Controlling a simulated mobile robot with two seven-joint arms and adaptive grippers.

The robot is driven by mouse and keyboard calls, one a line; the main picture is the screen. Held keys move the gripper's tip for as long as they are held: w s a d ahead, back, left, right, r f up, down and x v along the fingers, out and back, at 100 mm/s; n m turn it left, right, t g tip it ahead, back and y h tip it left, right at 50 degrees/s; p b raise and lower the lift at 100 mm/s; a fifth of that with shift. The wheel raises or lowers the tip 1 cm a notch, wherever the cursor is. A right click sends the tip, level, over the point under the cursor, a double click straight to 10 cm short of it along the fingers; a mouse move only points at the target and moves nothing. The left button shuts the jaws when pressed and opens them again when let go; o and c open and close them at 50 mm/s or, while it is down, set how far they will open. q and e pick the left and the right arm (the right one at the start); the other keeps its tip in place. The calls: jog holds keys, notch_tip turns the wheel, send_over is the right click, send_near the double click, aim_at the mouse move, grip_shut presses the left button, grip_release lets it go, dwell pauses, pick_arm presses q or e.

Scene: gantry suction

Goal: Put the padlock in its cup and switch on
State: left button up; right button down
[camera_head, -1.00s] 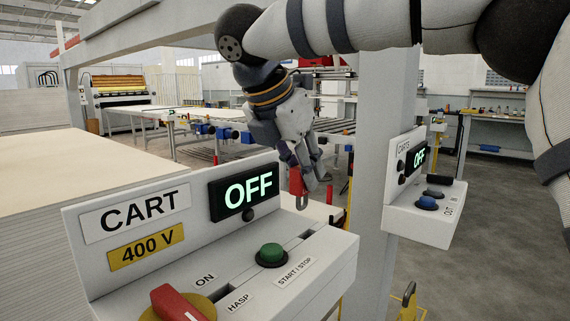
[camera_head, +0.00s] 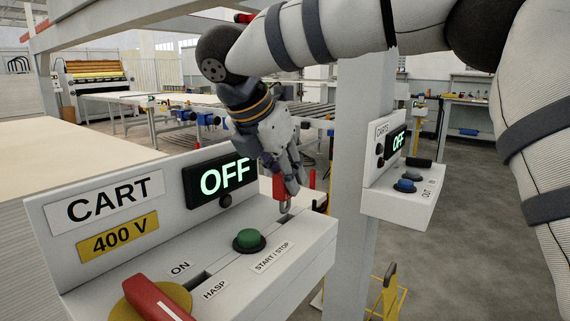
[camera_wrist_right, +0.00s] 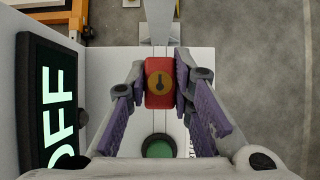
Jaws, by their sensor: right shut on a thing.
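My right gripper (camera_head: 290,184) is shut on the red padlock (camera_head: 279,187), above the far right end of the CART panel. The padlock's grey shackle points down, close over the panel top; I cannot tell if it touches. In the wrist view the red padlock (camera_wrist_right: 160,82), with a keyhole disc, sits between both fingers (camera_wrist_right: 160,92). I cannot make out the cup; gripper and padlock may hide it. The red switch handle (camera_head: 155,299) on a yellow disc is at the panel's front, partly cut off. The CART display (camera_head: 222,181) reads OFF. My left gripper is not in view.
A green START / STOP button (camera_head: 249,240) stands on the panel close to the padlock, with a HASP slot beside it. A second box marked CARTS (camera_head: 398,205), also reading OFF, is on the grey post (camera_head: 355,150) to the right. Open floor lies further right.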

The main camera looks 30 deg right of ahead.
aim_at(285, 196)
jog(key=shift+f, duration=2.05)
jog(key=c, duration=1.3)
grip_release()
jog(key=v, duration=1.2)
jog(key=shift+s, duration=0.1)
jog(key=shift+c, duration=0.5)
